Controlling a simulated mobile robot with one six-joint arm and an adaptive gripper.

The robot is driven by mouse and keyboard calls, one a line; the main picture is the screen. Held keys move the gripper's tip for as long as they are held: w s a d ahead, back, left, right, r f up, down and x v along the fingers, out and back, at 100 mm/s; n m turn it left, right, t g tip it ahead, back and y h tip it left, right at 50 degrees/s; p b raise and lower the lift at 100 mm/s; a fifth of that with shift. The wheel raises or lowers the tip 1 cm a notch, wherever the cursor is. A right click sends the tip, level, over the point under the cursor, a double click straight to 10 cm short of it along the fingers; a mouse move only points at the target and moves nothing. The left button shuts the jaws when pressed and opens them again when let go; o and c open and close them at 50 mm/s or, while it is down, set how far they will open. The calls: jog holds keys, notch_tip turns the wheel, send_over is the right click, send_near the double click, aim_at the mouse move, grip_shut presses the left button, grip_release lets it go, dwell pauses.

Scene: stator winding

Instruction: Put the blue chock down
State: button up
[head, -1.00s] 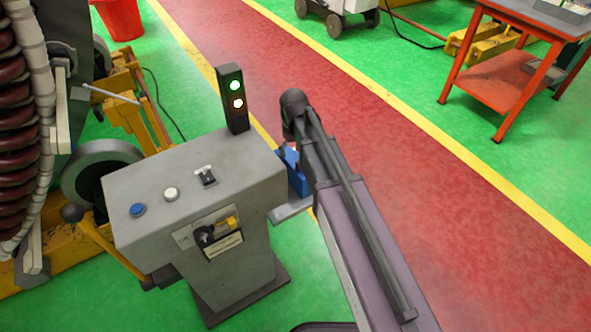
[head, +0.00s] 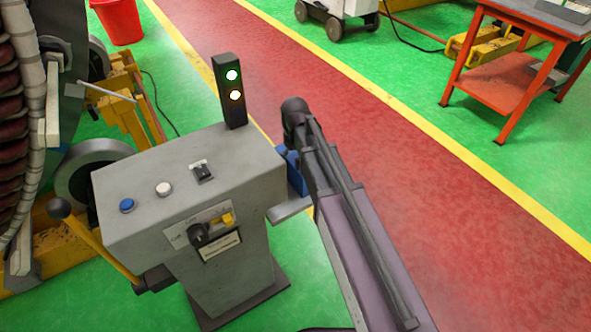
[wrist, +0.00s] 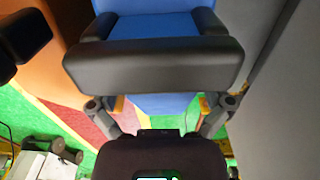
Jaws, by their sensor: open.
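The blue chock (head: 295,170) shows in the head view as a small blue patch at the right side of the grey console, just above a small grey side ledge (head: 290,208). My arm covers most of it. In the wrist view the blue chock (wrist: 160,106) fills the top middle, partly hidden by a wide black bar across it. My gripper (wrist: 155,28) is open around the chock, with black parts close on both sides. I cannot tell whether they touch it. Whether the chock rests on the ledge is hidden.
The grey console (head: 190,185) has buttons and a signal post (head: 232,90) with lit lamps, close left of my arm. A yellow lever (head: 95,245) stands at its left. A red table (head: 510,75) is at upper right. The red walkway is clear.

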aim_at(295, 155)
dwell(0.5)
jog(key=c, duration=1.1)
jog(key=shift+o, duration=0.2)
jog(key=shift+r, duration=0.15)
notch_tip(295, 155, up, 10)
jog(key=p, duration=1)
